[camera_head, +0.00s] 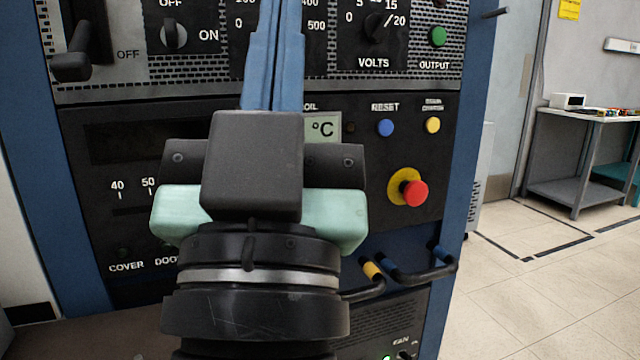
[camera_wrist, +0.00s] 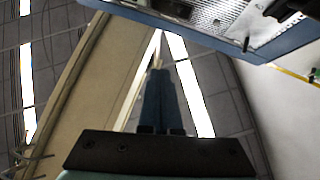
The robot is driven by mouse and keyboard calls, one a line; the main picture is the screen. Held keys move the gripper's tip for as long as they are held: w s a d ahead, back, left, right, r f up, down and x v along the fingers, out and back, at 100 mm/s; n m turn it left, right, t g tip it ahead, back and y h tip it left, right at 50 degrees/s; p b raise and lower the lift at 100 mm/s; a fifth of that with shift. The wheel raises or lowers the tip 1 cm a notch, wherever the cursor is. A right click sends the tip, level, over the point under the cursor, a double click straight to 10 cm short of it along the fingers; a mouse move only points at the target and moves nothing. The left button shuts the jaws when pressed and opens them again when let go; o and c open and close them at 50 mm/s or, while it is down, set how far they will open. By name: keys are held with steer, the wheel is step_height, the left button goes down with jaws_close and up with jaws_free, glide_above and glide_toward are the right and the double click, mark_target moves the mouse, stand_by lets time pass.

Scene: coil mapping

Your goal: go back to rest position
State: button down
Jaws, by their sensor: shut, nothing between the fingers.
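My gripper (camera_head: 274,50) is in the middle of the head view, in front of the control panel. Its two blue fingers point up and lie together, with nothing seen between them. In the wrist view the blue fingers (camera_wrist: 158,95) also lie together, pointing toward the ceiling lights. The control panel (camera_head: 75,190) is a black face in a blue frame. My wrist hides its middle part, including much of the display marked °C (camera_head: 322,128).
The panel bears a red emergency button (camera_head: 413,193), a blue reset button (camera_head: 385,128), a yellow button (camera_head: 432,125), a green output button (camera_head: 438,36) and a black lever (camera_head: 72,66). Blue-and-black handles (camera_head: 420,273) stick out low right. A grey workbench (camera_head: 575,150) stands at right beyond open floor.

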step_height(320, 180, up, 36)
steer(key=s+d+p, duration=0.1)
steer(key=d+p, duration=0.1)
steer(key=p, duration=3.3)
steer(key=shift+s+d+r+n, duration=0.25)
steer(key=shift+s+n, duration=0.05)
steer(key=shift+n, duration=0.1)
